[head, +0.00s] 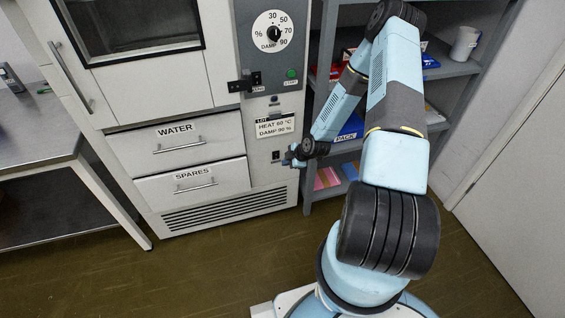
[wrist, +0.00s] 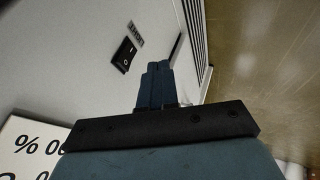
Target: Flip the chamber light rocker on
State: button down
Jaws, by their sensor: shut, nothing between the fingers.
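The chamber light rocker (wrist: 124,54) is a small black switch with white marks on the pale cabinet front, beside a small label too small to read surely. It also shows in the head view as a dark spot (head: 276,155) below the LOT sign. I cannot tell which side of it is pressed in. My gripper (wrist: 157,66) is shut and empty, its blue fingertips together to the right of the rocker and apart from it in the wrist view. In the head view my gripper (head: 289,160) is just right of the rocker, close to the cabinet front.
The cabinet has a damp dial (head: 273,34), a green button (head: 291,73), a black latch (head: 244,83), a WATER drawer (head: 178,142) and a SPARES drawer (head: 193,183). A grey shelf (head: 458,68) stands close on the right. A steel table (head: 35,130) is at left.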

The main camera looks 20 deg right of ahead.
jog(key=v, duration=0.6)
jog(key=shift+s+f, duration=0.2)
jog(key=shift+s, duration=0.15)
jog(key=shift+r, duration=0.1)
